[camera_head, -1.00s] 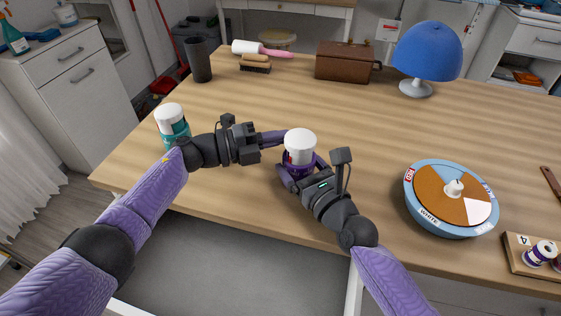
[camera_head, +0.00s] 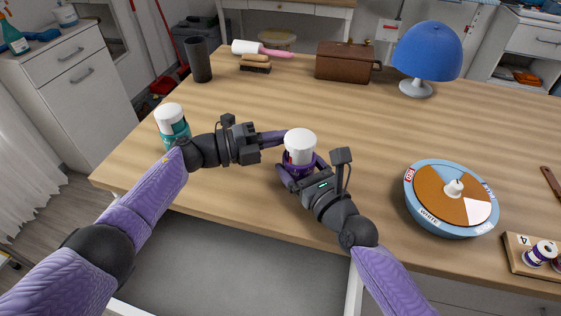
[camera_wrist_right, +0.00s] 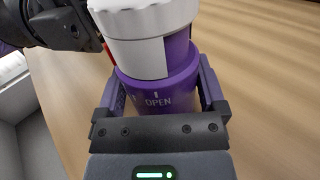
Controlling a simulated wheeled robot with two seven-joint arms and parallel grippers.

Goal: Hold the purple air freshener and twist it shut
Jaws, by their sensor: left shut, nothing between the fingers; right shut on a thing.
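The purple air freshener (camera_head: 299,155) stands upright on the table, with a white cap over a purple body. In the right wrist view its purple base (camera_wrist_right: 160,95) shows the word OPEN below the white cap (camera_wrist_right: 140,40). My right gripper (camera_head: 298,172) is shut on the purple base from the near side, one finger on each side of it. My left gripper (camera_head: 285,138) is shut and empty, its fingertips close beside the white cap from the left. I cannot tell whether they touch the cap. A second freshener with a teal body (camera_head: 172,125) stands to the left.
A round blue-rimmed wheel (camera_head: 455,222) and a spool board (camera_head: 518,262) sit to the right. A dark cup (camera_head: 199,60), brush (camera_head: 255,68), brown box (camera_head: 343,62) and blue lamp (camera_head: 427,52) stand at the back. The middle of the table is clear.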

